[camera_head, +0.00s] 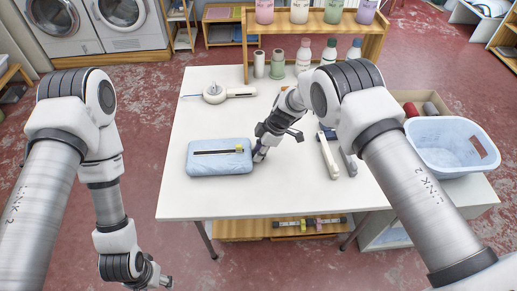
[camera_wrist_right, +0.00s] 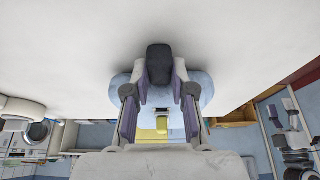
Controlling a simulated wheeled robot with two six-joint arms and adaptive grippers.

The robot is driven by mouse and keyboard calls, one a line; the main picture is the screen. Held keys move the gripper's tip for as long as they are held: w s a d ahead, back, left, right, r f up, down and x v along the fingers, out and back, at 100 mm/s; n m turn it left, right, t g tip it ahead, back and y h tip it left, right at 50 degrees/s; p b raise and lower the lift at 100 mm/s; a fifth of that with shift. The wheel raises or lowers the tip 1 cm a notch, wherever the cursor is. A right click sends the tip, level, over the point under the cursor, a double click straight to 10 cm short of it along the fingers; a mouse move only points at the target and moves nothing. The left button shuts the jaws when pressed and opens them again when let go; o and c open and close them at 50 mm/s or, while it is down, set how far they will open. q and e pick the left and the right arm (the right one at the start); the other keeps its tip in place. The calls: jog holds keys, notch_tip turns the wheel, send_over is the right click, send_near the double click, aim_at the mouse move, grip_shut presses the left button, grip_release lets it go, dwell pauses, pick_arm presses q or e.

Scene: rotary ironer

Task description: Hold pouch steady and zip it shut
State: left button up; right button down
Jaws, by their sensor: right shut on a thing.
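The light blue pouch (camera_head: 215,166) lies flat on the white table, left of centre. A dark zip line runs along its top, with a yellow slider (camera_head: 239,148) near the right end; yellow also shows in the right wrist view (camera_wrist_right: 162,125). My right gripper (camera_head: 260,153) is at the pouch's right end. In the right wrist view its purple-padded fingers are shut on a dark grey tab (camera_wrist_right: 160,62) in front of the blue pouch (camera_wrist_right: 120,80). In the head view the gripper hides that tab. My left gripper (camera_head: 158,282) hangs low, off the table's front left; its fingers are unclear.
A white corded device (camera_head: 216,94) lies at the table's back left. White and grey long-handled tools (camera_head: 328,156) lie right of my right gripper. A blue basket (camera_head: 447,143) stands at the right. Bottles and spools stand at the back. The table's front left is clear.

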jog(key=shift+f, duration=0.15)
dwell(0.3)
jog(key=c, duration=1.2)
grip_release()
jog(key=shift+r, duration=0.35)
grip_shut()
